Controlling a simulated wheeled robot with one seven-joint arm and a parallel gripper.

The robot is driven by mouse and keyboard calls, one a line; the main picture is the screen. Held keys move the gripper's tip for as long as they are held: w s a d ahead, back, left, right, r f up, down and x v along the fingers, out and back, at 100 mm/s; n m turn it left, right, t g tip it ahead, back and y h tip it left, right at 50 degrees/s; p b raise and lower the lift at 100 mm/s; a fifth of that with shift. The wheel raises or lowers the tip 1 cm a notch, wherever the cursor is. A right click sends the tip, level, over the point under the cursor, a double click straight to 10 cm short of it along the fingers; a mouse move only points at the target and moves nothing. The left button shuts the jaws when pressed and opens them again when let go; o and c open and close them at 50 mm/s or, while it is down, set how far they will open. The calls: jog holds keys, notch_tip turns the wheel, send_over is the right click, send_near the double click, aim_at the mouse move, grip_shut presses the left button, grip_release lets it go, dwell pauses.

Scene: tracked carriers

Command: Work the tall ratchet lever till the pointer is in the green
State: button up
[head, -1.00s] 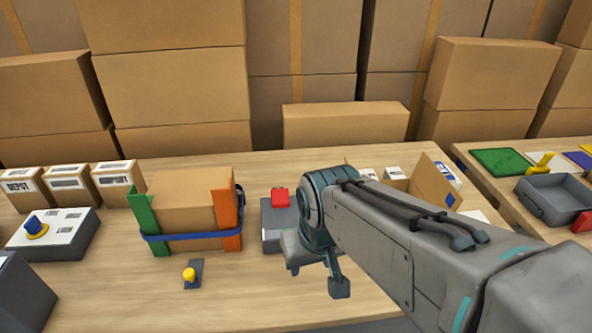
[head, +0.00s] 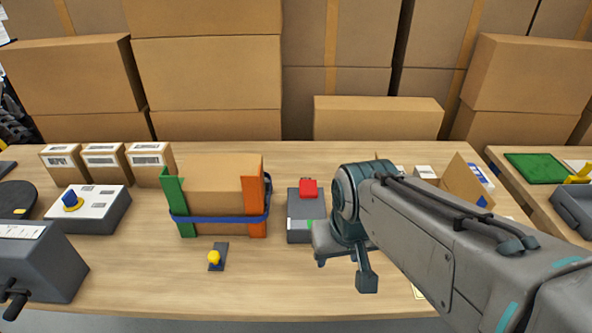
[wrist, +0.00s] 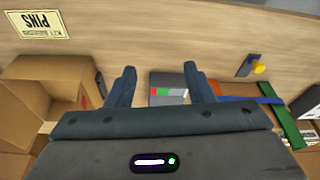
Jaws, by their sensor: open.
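A grey box (head: 304,228) with a red block-like top (head: 308,188) and a green patch stands on the table beside a strapped carton. In the wrist view the grey box (wrist: 170,82) shows a scale strip (wrist: 168,92) with red, green and white parts; I cannot make out a pointer. A tall lever is not clearly visible; the red part may be its top. My gripper (head: 343,268) is open and empty, just right of and nearer than the grey box. In the wrist view my gripper (wrist: 160,72) has its two fingers apart, with the box between them in the picture.
The carton (head: 215,190) stands between green and orange posts with a blue strap. A yellow knob (head: 214,258) is in front of it. An open cardboard box (wrist: 50,85) is on the other side. A dark grey crank box (head: 40,262) is at front left.

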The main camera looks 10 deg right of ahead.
jog(key=c, duration=0.6)
jog(key=w+r+n, duration=0.2)
jog(key=w, duration=0.1)
jog(key=w+r+n, duration=0.2)
jog(key=w+r, duration=0.1)
jog(key=w+r+n+g, duration=0.1)
jog(key=w+r+n, duration=0.1)
jog(key=w, duration=0.1)
jog(key=shift+w+r+n, duration=0.25)
jog(key=shift+w+n, duration=0.15)
grip_shut()
jog(key=w+r+n+g, duration=0.1)
jog(key=w+r+n, duration=0.4)
jog(key=w+n, duration=0.4)
jog(key=w, duration=0.2)
jog(key=shift+w+a+r+g+p, duration=0.2)
jog(key=shift+w+r+g+p, duration=0.1)
jog(key=shift+r+g+p, duration=0.1)
